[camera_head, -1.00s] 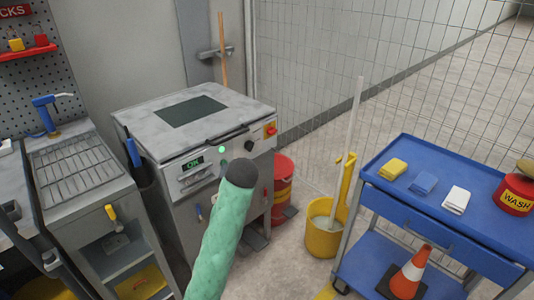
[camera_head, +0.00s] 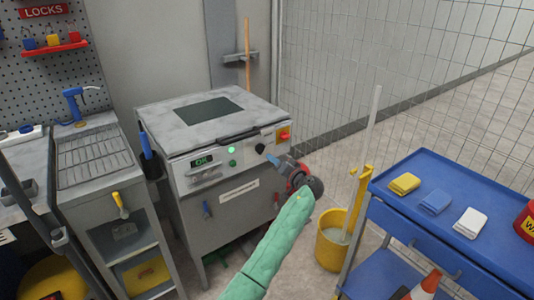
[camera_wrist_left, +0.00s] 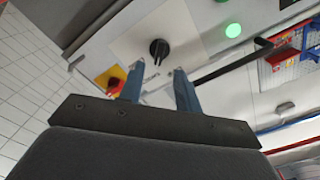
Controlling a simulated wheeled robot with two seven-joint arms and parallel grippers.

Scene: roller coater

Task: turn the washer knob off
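The washer (camera_head: 205,122) is a grey box-shaped machine with a dark top panel and a lit display. Its black knob (camera_head: 260,148) is on the front panel, right of a green lit button. In the left wrist view the round knob (camera_wrist_left: 158,48) has a raised grip bar and sits just beyond the fingertips, roughly centred between them. My left gripper (camera_head: 271,158) has blue fingers, spread open and empty, close in front of the panel; it also shows in the left wrist view (camera_wrist_left: 159,69). Fingers and knob look apart. The knob's markings are too small to read. My right gripper is not in view.
A red-and-yellow switch (camera_head: 284,135) is right of the knob, near one finger. A yellow mop bucket (camera_head: 332,250) and a blue cart (camera_head: 450,225) stand to the right. A sink bench (camera_head: 95,165) is at the left.

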